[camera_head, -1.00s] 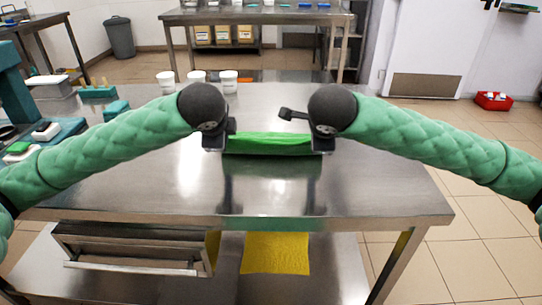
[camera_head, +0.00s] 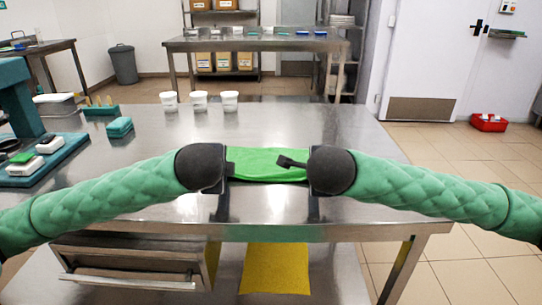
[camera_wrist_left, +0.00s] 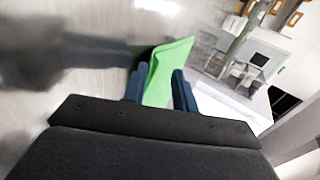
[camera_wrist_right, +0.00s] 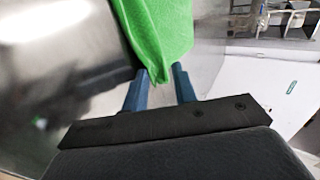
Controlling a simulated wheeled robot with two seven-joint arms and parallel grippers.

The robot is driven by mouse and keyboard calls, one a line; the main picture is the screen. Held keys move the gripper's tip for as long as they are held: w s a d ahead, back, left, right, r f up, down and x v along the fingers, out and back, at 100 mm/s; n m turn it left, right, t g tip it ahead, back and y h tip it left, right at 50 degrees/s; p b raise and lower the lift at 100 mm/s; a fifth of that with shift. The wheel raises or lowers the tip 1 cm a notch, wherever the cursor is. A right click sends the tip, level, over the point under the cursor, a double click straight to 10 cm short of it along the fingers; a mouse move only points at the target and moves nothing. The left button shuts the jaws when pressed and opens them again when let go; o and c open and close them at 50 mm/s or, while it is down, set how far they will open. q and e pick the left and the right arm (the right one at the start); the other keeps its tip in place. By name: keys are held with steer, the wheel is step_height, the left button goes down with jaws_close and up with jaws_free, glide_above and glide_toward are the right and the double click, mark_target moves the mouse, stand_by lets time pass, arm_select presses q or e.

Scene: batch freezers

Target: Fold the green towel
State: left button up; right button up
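The green towel (camera_head: 268,164) is stretched between my two grippers above the front part of the steel table. My left gripper (camera_head: 226,174) is shut on its left end; in the left wrist view the towel (camera_wrist_left: 165,72) runs between the blue fingers. My right gripper (camera_head: 311,174) is shut on its right end; in the right wrist view the cloth (camera_wrist_right: 160,35) narrows to a bunched tip between the fingers. The towel's lower edge and its exact clearance from the table are hard to tell.
The steel table (camera_head: 300,125) is clear around the towel. White cups (camera_head: 200,100) stand at its back. A teal tray (camera_head: 45,160) with brushes and a teal block (camera_head: 120,126) are at left. A yellow cloth (camera_head: 275,268) lies below, beside a drawer (camera_head: 130,262).

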arm_select(q)
steer(key=shift+o, duration=0.9)
arm_select(e)
steer(key=shift+o, duration=0.9)
arm_select(q)
steer(key=shift+r, duration=0.15)
arm_select(e)
steer(key=shift+r, duration=0.15)
arm_select(q)
steer(key=s+r, duration=0.6)
steer(key=r, duration=0.2)
steer(key=shift+r, duration=0.35)
arm_select(e)
steer(key=s+r, duration=0.6)
steer(key=r, duration=0.2)
steer(key=shift+r, duration=0.35)
